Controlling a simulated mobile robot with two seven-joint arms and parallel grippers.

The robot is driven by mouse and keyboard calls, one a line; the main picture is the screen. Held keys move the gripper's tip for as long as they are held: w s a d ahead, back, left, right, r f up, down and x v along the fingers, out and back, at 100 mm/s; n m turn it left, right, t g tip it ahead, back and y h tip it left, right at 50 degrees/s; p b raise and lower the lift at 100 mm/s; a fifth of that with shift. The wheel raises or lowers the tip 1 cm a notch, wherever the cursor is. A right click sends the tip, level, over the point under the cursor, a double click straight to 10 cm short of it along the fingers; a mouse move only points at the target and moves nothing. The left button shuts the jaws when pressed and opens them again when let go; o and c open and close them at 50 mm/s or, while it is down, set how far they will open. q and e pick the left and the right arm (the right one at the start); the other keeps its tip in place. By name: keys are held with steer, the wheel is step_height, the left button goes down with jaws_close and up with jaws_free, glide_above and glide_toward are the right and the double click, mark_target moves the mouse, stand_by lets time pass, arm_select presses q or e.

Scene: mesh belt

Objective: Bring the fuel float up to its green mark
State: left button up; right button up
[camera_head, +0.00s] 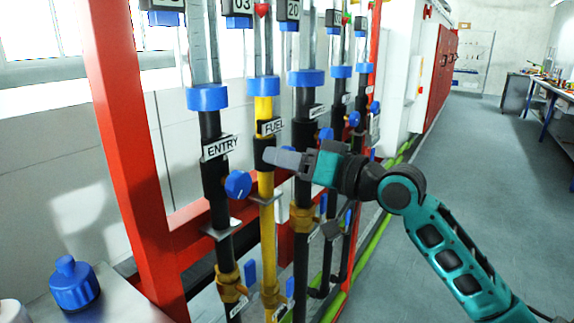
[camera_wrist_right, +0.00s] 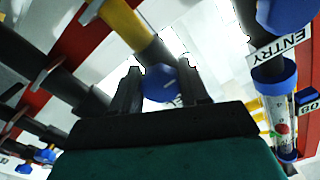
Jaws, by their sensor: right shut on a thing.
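The FUEL pipe (camera_head: 265,190) is yellow and carries a FUEL label (camera_head: 271,127) below a blue collar. Its clear tube (camera_head: 263,50) rises above, with a small red piece (camera_head: 262,10) near the top of the picture; I cannot make out a green mark on it. My right gripper (camera_head: 275,159) reaches in from the right at the fuel pipe, just under the label. In the right wrist view, its two dark fingers are closed around a blue knob (camera_wrist_right: 160,83) on the pipe. In the head view the fingers hide this knob. My left gripper is not in view.
The ENTRY pipe (camera_head: 220,180) with its blue knob (camera_head: 238,185) stands close left of the fingers. More black pipes with blue collars stand to the right. A red frame post (camera_head: 125,130) is at left. The grey floor (camera_head: 450,170) at right is open.

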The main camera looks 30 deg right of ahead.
steer(key=n, duration=0.2)
steer(key=n+b, duration=0.1)
steer(key=shift+f+n, duration=0.2)
steer(key=shift+n, duration=0.2)
steer(key=shift+n+b, duration=0.4)
steer(key=shift+n, duration=1.3)
steer(key=shift+r, duration=0.1)
steer(key=o, duration=1)
steer(key=shift+d+r, duration=0.1)
steer(key=shift+o, duration=0.2)
steer(key=b+v, duration=0.2)
steer(key=v, duration=1.1)
steer(key=shift+b, duration=0.35)
